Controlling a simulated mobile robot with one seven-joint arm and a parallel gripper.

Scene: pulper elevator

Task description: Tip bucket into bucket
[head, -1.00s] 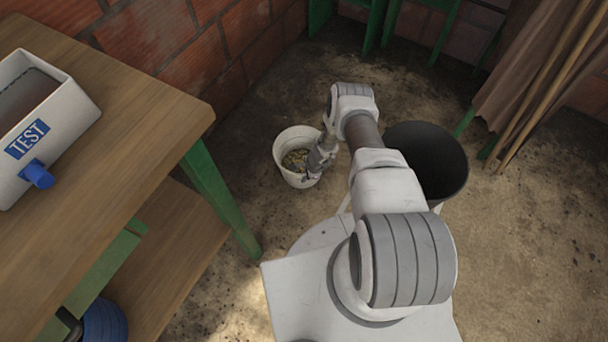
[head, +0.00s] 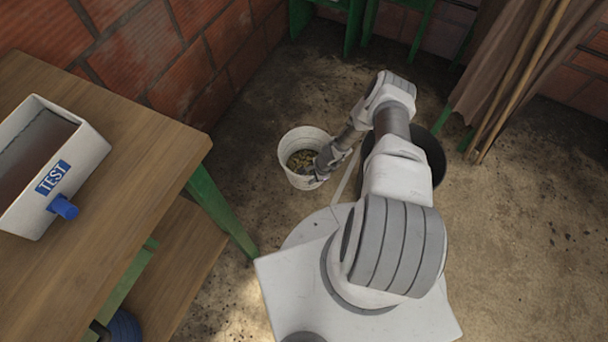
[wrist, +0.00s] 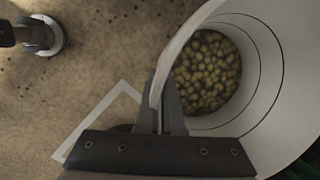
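A white bucket (head: 287,163) holding brownish-yellow round fruit stands near the wall, left of my arm. It fills the right side of the wrist view (wrist: 267,60), with the fruit at its bottom. My gripper (head: 320,172) is at the bucket's right rim. In the wrist view its fingers (wrist: 163,98) are together on the white rim, and look shut on it. I cannot tell whether the bucket is clear of the floor. A larger black bucket (head: 437,160) stands to the right, partly hidden behind my arm.
A wooden table (head: 120,170) with green legs and a white box marked TEST (head: 75,150) stands at the left. A brick wall (head: 180,50) is behind. Poles and brown sheets (head: 510,70) lean at the back right. The floor at right is open.

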